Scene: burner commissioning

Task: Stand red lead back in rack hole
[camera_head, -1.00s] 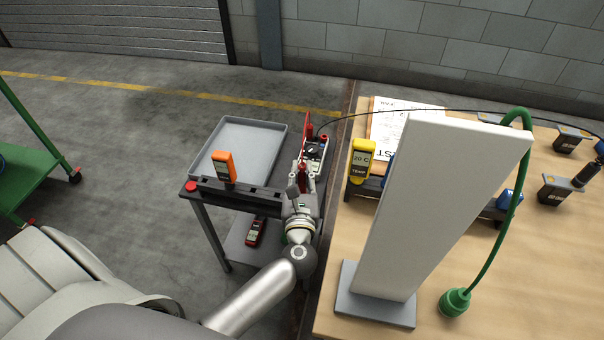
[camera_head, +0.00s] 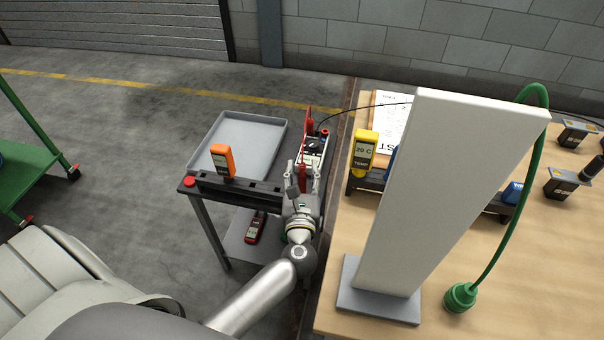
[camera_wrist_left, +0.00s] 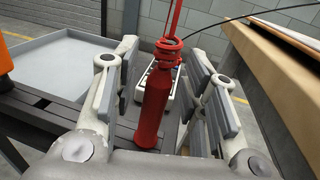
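The red lead (camera_head: 302,180) stands upright at the right end of the black rack (camera_head: 255,193) on the small cart. In the left wrist view, the red lead (camera_wrist_left: 154,108) has a ribbed collar and a red cable rising from its top. My left gripper (camera_head: 304,187) is around it, one finger on each side. In the left wrist view, gaps show between the lead and the pads of the left gripper (camera_wrist_left: 166,88), so it is open. The lead's lower end is at the rack; its seat in a hole is hidden. My right gripper is not in view.
A multimeter (camera_head: 314,150) lies behind the rack, beside a grey tray (camera_head: 240,117). An orange tester (camera_head: 222,160) stands in the rack. A workbench (camera_head: 345,300) is close on the right, with a tall white panel (camera_head: 440,190) and a yellow thermometer (camera_head: 364,152).

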